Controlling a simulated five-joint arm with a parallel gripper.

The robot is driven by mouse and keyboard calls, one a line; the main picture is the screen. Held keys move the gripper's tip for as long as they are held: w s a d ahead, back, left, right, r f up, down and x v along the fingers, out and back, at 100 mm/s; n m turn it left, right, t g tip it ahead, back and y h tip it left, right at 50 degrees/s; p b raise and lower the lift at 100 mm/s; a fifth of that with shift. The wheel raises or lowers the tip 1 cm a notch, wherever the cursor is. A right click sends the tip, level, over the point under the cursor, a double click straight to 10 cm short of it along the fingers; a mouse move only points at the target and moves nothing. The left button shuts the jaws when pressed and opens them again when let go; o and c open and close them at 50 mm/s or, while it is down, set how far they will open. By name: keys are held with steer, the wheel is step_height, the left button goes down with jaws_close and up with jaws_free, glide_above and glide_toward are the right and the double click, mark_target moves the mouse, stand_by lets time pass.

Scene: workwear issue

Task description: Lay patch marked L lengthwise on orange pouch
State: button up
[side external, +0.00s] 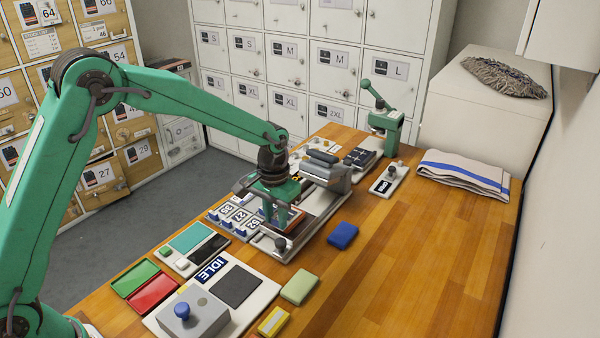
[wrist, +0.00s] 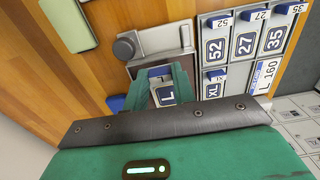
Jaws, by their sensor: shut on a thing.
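My gripper (side external: 281,218) is low over the press at the middle of the bench. In the wrist view my gripper (wrist: 167,88) is shut on a dark blue patch marked L (wrist: 166,95), its white letter facing the camera. An orange-brown edge (side external: 299,227) shows beside the fingers on the press bed; it may be the orange pouch, which is mostly hidden by my gripper. I cannot tell whether the patch touches it.
A tray of number patches (side external: 233,213) lies left of the press (side external: 325,174). A blue pouch (side external: 343,235), a pale green pouch (side external: 299,287) and a yellow pouch (side external: 273,321) lie nearer. A folded cloth (side external: 463,172) lies at the right.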

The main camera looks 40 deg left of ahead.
mark_target(276, 219)
steer(key=o, duration=0.9)
steer(key=shift+f, duration=0.1)
steer(key=shift+o, duration=0.2)
step_height(276, 219, up, 12)
stand_by(0.7)
